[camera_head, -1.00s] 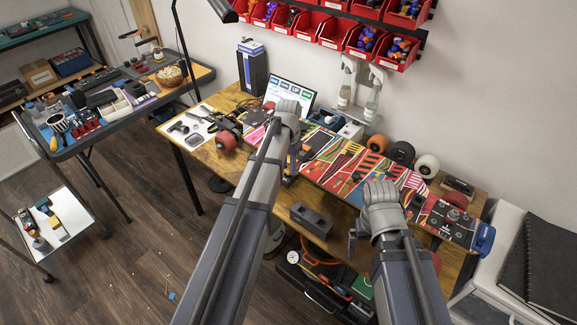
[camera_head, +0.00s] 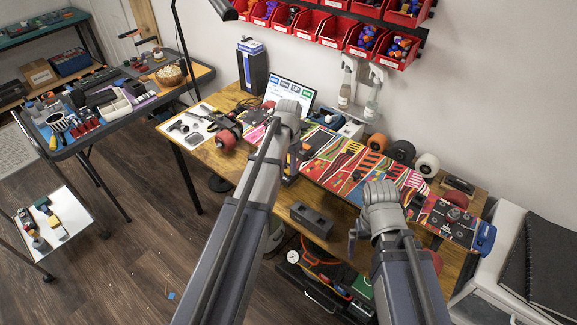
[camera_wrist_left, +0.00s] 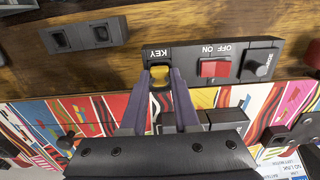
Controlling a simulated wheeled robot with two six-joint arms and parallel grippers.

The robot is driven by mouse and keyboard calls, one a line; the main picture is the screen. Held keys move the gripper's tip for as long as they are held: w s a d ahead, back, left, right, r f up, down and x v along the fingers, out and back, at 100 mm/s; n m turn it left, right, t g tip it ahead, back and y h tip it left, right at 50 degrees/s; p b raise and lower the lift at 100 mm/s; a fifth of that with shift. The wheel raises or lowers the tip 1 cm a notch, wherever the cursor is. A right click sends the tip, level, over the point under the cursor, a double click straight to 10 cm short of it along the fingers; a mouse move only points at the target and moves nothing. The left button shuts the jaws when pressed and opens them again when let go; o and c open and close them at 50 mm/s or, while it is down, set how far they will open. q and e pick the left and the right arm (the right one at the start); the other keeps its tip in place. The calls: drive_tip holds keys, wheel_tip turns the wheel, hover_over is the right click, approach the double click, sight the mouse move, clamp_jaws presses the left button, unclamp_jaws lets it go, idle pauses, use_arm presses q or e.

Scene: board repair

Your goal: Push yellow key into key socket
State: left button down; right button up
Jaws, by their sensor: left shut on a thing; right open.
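In the left wrist view, the yellow key (camera_wrist_left: 160,76) is between the purple fingers of my left gripper (camera_wrist_left: 161,84), which is shut on it. The key is at the end of a black panel (camera_wrist_left: 185,52), below the printed word KEY. The key socket is hidden behind the key and fingers; I cannot tell how deep the key sits. In the head view, my left gripper (camera_head: 292,164) is over the bench, largely hidden by my arm. My right gripper (camera_head: 352,241) is open and empty near the bench's front edge.
On the same panel are a red OFF/ON switch (camera_wrist_left: 214,68) and a black knob (camera_wrist_left: 259,64). A dark block with two recesses (camera_head: 312,219) lies near the bench's front edge. A colourful board (camera_head: 345,167) with small parts stretches along the bench (camera_head: 205,157).

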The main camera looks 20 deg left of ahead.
use_arm(q)
drive_tip(key=shift+f, duration=0.35)
idle(0.3)
drive_tip(key=shift+c, duration=1.4)
unclamp_jaws()
drive_tip(key=shift+r, duration=0.3)
drive_tip(key=shift+r+p, duration=1.2)
drive_tip(key=shift+r, duration=0.1)
wheel_tip(320, 180, up, 6)
drive_tip(key=p, duration=0.6)
